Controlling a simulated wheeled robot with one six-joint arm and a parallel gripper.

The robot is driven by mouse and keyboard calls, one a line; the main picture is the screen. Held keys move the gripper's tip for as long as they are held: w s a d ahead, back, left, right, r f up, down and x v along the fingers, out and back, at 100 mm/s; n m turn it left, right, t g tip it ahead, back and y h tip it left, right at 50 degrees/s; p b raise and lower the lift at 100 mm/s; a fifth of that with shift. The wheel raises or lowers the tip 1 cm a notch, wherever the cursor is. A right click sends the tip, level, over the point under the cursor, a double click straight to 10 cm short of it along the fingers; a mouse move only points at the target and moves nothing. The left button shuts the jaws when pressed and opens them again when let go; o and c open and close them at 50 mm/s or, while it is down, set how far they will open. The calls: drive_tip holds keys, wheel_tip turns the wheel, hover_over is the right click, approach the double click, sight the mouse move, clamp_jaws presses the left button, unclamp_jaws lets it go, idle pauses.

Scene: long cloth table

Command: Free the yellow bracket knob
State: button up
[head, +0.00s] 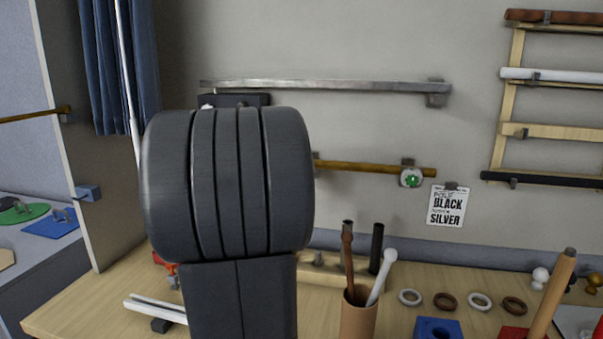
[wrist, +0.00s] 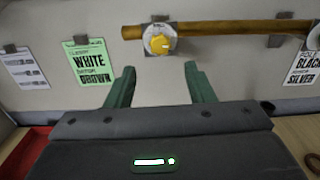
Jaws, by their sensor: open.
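The yellow bracket knob (wrist: 160,43) sits on a pale round plate on a wall bracket at the left end of a brown pole (wrist: 225,30), in the wrist view. My gripper (wrist: 160,69) is open and empty, its two green fingers apart below the knob in the picture; the knob shows between and above the fingertips, not visibly touched. In the head view the same pole (head: 375,169) emerges from behind my arm, which hides the yellow knob. A green-marked knob (head: 411,178) is on the bracket near the pole's right end.
A sign reading black and silver (head: 446,205) hangs on the wall. A green sign (wrist: 92,62) reads white and brown. A silver rail (head: 330,86) runs above the pole. Below, the wooden table holds a cup (head: 358,315) of rods and several rings.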

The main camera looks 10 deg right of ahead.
drive_tip(key=p+x, duration=0.2)
drive_tip(key=x, duration=0.7)
drive_tip(key=shift+w, duration=0.1)
drive_tip(key=shift+c, duration=0.2)
drive_tip(key=c, duration=1)
